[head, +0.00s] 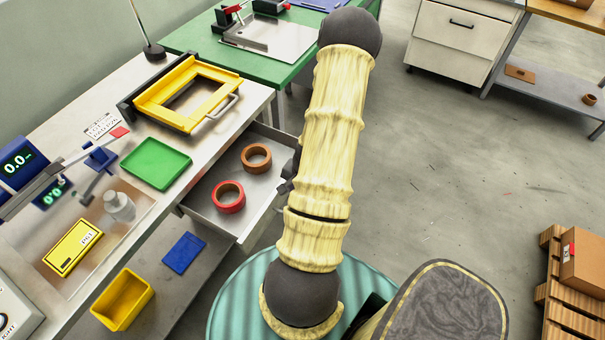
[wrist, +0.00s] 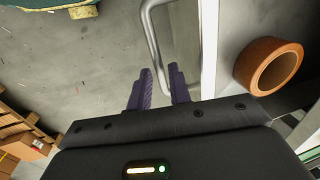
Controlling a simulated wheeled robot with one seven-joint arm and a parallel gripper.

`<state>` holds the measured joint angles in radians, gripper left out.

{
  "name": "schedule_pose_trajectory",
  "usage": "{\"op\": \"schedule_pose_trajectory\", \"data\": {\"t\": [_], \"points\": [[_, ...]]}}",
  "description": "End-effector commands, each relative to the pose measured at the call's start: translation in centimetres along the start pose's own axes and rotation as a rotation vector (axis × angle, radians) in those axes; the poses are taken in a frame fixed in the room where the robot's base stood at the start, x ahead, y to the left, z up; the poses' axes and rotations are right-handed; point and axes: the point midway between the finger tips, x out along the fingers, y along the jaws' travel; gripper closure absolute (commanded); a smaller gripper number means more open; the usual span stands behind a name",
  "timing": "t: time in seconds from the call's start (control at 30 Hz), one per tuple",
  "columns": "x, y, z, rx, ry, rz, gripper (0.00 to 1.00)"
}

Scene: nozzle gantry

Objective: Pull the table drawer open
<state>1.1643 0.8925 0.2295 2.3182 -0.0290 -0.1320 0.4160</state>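The table drawer (head: 213,220) is pulled well out from under the worktable, so its grey inside shows in the head view. In the wrist view, its pale front edge (wrist: 209,50) runs up the picture, right of my fingers. The drawer handle (wrist: 153,42), a bent metal bar, runs down between the two purple fingers of my gripper (wrist: 161,88). The fingers are close together around the bar and look shut on it; the exact contact is small. In the head view my arm hides the handle and most of my gripper.
A brown tape roll (head: 257,158) and a red tape roll (head: 229,196) lie in the drawer. The worktable (head: 234,125) carries a yellow frame (head: 150,98) and a green tray (head: 155,163). A pallet with a carton (head: 583,262) stands at the right. Open floor (head: 450,170) lies between.

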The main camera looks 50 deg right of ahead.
Motion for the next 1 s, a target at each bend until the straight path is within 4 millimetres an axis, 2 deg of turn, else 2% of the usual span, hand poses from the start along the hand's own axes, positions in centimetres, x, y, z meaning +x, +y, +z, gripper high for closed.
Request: {"op": "schedule_pose_trajectory", "data": {"t": [0.37,1.0], "points": [[-5.1,0.0,-0.1,0.000,0.004,-0.001,0.80],[-15.3,0.0,-0.1,0.001,0.003,0.000,0.80]]}}
